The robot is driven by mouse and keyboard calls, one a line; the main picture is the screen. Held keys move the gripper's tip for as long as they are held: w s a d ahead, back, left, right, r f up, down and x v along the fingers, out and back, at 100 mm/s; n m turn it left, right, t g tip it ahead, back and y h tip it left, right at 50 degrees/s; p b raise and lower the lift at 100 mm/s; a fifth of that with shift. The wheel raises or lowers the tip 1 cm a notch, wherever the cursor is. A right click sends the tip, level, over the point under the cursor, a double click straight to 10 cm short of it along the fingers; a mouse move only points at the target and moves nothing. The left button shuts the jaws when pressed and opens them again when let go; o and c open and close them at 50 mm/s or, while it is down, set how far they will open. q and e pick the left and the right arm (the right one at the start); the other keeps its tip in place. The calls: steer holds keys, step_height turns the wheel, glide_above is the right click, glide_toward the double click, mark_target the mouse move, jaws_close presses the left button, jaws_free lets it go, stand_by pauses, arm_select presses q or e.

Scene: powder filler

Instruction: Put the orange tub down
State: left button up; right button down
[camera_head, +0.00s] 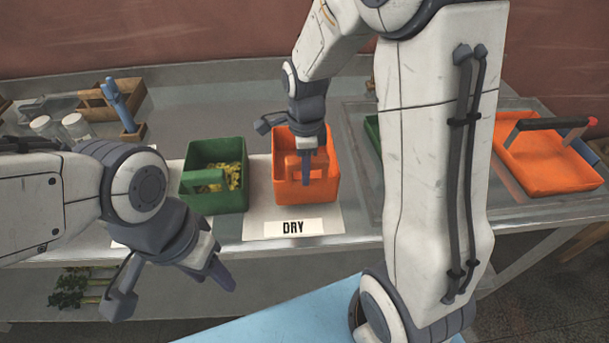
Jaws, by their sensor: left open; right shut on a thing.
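My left gripper (174,288) is open and empty at the lower left, in front of the bench edge and apart from the tub.
A green tub (215,199) with yellow-green pieces stands just left of the mat. A larger orange tray (550,165) stands at the right. Jars (75,127) and a wooden holder (130,110) are at the back left. My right arm hides part of the bench.

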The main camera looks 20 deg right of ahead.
steer(key=shift+f, duration=1.6)
steer(key=shift+f, duration=0.15)
steer(key=c, duration=0.6)
jaws_free()
